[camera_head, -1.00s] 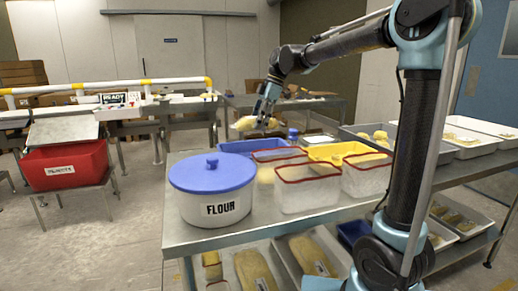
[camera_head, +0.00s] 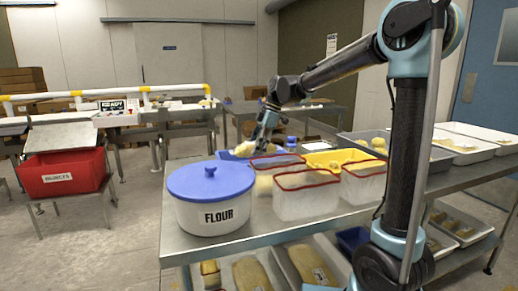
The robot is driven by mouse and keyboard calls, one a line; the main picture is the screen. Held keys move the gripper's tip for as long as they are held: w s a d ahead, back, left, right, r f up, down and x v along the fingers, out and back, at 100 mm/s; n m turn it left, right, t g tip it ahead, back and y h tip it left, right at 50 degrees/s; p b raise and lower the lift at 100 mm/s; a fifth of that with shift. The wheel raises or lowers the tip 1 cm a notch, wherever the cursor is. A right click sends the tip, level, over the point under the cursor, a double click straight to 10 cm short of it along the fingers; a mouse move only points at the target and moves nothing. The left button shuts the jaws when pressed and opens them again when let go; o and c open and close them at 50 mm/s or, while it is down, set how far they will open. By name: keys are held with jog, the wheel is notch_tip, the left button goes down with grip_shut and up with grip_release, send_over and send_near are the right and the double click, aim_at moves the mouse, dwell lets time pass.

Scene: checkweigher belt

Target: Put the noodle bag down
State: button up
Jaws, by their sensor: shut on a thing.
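My gripper (camera_head: 262,137) is at the far end of my outstretched arm, above the back left part of the steel table. It is shut on a pale yellowish bag, the noodle bag (camera_head: 246,148), which sticks out to the left of the fingers. The bag hangs low, over or close to the blue tray (camera_head: 227,155). I cannot tell whether it touches the tray. The fingertips are small and partly hidden by the bag.
A white flour tub (camera_head: 240,215) with a blue lid stands at the table's front left. Clear red-rimmed bins (camera_head: 307,198) and a yellow tray (camera_head: 340,157) crowd the middle. A red rejects bin (camera_head: 62,175) and a conveyor (camera_head: 130,117) stand at left. Bare steel (camera_head: 272,222) shows in front.

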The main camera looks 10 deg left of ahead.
jog(key=shift+f, duration=0.5)
jog(key=o, duration=1.2)
jog(key=shift+o, duration=0.2)
jog(key=shift+r, duration=0.3)
jog(key=v, duration=1.2)
jog(key=shift+r, duration=0.3)
